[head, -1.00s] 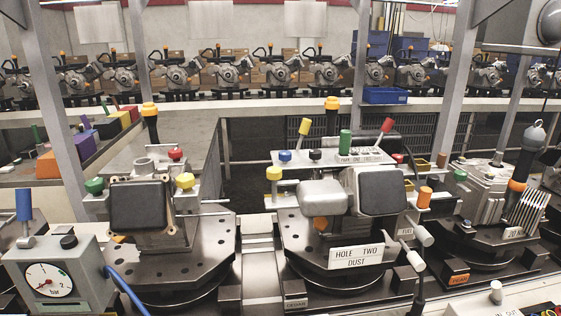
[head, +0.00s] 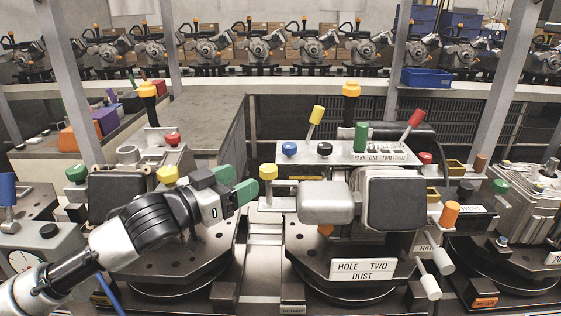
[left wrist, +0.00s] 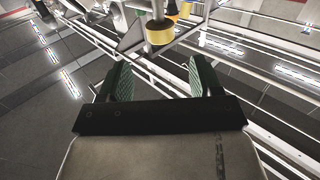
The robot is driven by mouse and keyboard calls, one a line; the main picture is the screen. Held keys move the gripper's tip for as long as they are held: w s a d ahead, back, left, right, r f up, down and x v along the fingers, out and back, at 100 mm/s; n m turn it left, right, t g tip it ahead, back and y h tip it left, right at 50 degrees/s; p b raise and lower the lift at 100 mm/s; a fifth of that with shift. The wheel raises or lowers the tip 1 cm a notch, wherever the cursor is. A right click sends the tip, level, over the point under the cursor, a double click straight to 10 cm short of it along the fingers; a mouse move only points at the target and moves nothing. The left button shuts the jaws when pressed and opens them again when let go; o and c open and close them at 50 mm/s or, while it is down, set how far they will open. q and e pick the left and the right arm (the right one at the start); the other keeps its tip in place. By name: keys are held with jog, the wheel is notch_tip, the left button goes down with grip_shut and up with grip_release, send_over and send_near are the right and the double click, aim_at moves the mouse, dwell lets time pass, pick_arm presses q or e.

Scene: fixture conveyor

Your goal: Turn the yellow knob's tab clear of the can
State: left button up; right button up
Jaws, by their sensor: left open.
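A yellow knob (head: 268,171) stands on a short post at the left front of the middle fixture, left of a silver rounded can (head: 325,202). The knob also shows in the left wrist view (left wrist: 159,34), ahead of the fingers and roughly centred between them. I cannot make out its tab clearly. My left gripper (head: 239,183) comes in from the left, with green-padded fingers apart and empty. Its tips are just left of the knob, apparently not around it. The fingers also show open in the wrist view (left wrist: 160,76). My right gripper is not in view.
Another yellow knob (head: 168,174) is on the left fixture behind my left arm. A black box (head: 394,200) sits right of the can, above a "HOLE TWO DUST" plate (head: 362,270). Blue (head: 289,148) and black (head: 325,149) knobs stand behind. A gap separates the fixtures.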

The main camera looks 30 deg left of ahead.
aim_at(270, 166)
pick_arm(q)
jog(key=p+x, duration=0.3)
jog(key=x, duration=0.5)
jog(key=shift+w, duration=0.4)
jog(key=shift+w+d, duration=0.15)
jog(key=shift+w, duration=0.5)
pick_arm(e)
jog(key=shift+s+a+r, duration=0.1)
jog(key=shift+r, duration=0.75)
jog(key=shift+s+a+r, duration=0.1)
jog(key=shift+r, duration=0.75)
pick_arm(q)
jog(key=shift+f, duration=0.1)
jog(key=c, duration=0.9)
